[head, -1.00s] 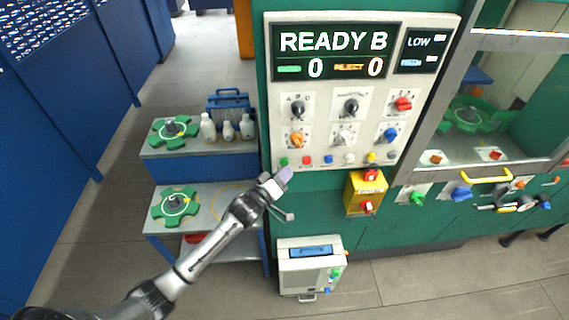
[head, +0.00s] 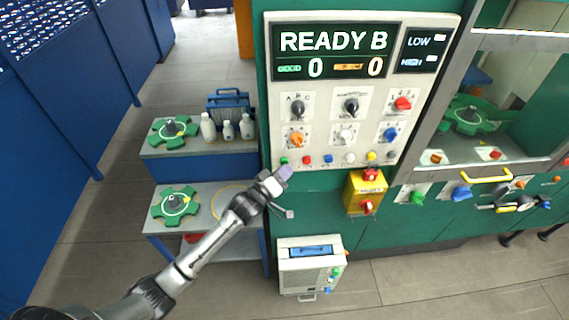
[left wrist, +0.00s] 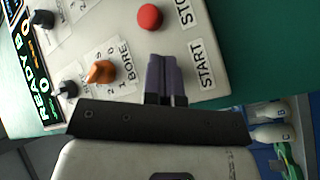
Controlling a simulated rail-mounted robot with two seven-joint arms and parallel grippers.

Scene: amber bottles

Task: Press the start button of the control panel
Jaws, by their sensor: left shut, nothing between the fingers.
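The white control panel (head: 328,120) reads READY B with two zeros. Its green start button (head: 284,160) is at the lower left of the button row, beside a red button (head: 306,160). My left gripper (head: 285,172) is shut and empty, its purple fingertips just below the green button in the head view; contact cannot be told. In the left wrist view, the shut fingers (left wrist: 163,60) lie over the panel beside the START label (left wrist: 203,63). They hide the start button there, while the red button (left wrist: 149,17) by the STOP label shows. My right gripper is out of view.
A yellow box (head: 354,195) with red knobs hangs right of my left gripper. A side bench (head: 205,163) with white bottles and green fixtures stands left. A white case (head: 296,268) is on the floor below.

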